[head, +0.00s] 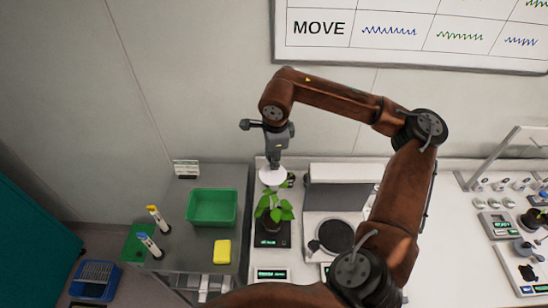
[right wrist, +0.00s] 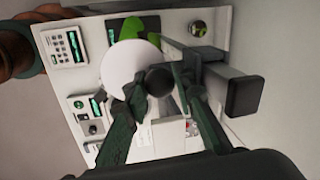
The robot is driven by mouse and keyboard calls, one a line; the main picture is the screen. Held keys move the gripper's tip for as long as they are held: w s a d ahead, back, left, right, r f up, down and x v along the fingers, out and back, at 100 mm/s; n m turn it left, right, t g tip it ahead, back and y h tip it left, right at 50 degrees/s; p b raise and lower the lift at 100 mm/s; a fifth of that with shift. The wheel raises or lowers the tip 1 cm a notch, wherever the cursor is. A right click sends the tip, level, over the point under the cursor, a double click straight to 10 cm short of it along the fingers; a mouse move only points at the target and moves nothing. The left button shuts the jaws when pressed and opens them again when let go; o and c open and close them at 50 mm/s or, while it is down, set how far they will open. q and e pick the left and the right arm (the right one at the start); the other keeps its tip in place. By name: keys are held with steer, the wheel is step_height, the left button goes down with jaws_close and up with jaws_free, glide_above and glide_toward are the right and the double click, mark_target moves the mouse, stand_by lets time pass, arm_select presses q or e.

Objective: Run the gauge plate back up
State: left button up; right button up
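The gauge plate is a white disc (head: 271,176) just above the potted plant (head: 272,213), at the centre-left of the head view. In the right wrist view the white plate (right wrist: 130,72) has a round black knob (right wrist: 159,80). My right gripper (head: 273,161) points down over the plate. Its two dark fingers (right wrist: 157,92) sit on both sides of the knob and look closed on it; the contact is partly hidden. Green leaves (right wrist: 131,28) show past the plate's edge. My left gripper is not in view.
The plant stands on a black scale (head: 272,240). A grey upright housing (head: 338,190) and a round dark pan (head: 336,236) are to its right. A green bin (head: 212,207) and yellow sponge (head: 222,251) are to the left.

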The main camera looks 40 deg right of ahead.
jaws_close()
step_height(320, 180, up, 3)
steer(key=shift+p, duration=0.55)
steer(key=shift+w, duration=0.1)
steer(key=shift+r, duration=0.1)
steer(key=shift+o, duration=1.1)
jaws_free()
steer(key=shift+o, duration=0.2)
